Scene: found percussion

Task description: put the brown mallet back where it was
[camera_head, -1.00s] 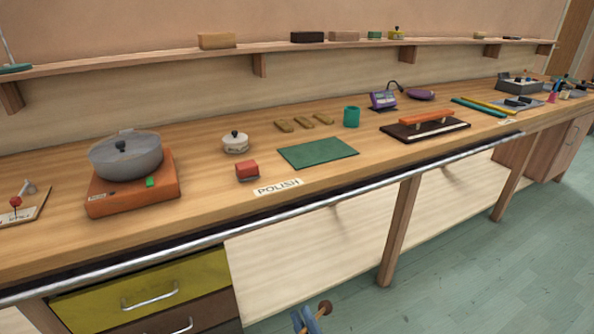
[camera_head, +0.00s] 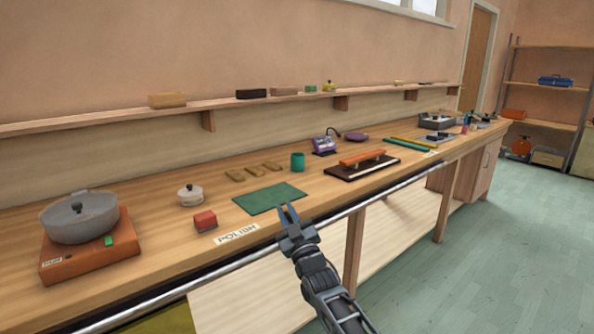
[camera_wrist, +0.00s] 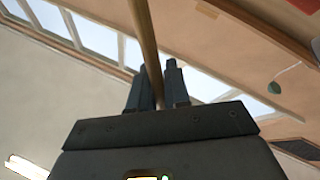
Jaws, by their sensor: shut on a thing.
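My gripper (camera_head: 288,212) points up in front of the bench's front rail in the head view, apart from the bench top. In the wrist view its fingers (camera_wrist: 158,86) are shut on a thin brown rod (camera_wrist: 147,45), which looks like the handle of the brown mallet. The rod runs up out of that picture, so the mallet's head is hidden. In the head view I cannot make out the mallet at the gripper. An orange bar (camera_head: 362,157) lies on a dark base (camera_head: 345,172) farther right on the bench.
The bench (camera_head: 150,225) holds a grey pot (camera_head: 80,222) on an orange hotplate (camera_head: 90,262), a lidded white pot (camera_head: 190,197), a red block (camera_head: 205,222), a green mat (camera_head: 262,199) and a teal cup (camera_head: 298,161). A metal rail edges the bench. Floor (camera_head: 520,240) at right is clear.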

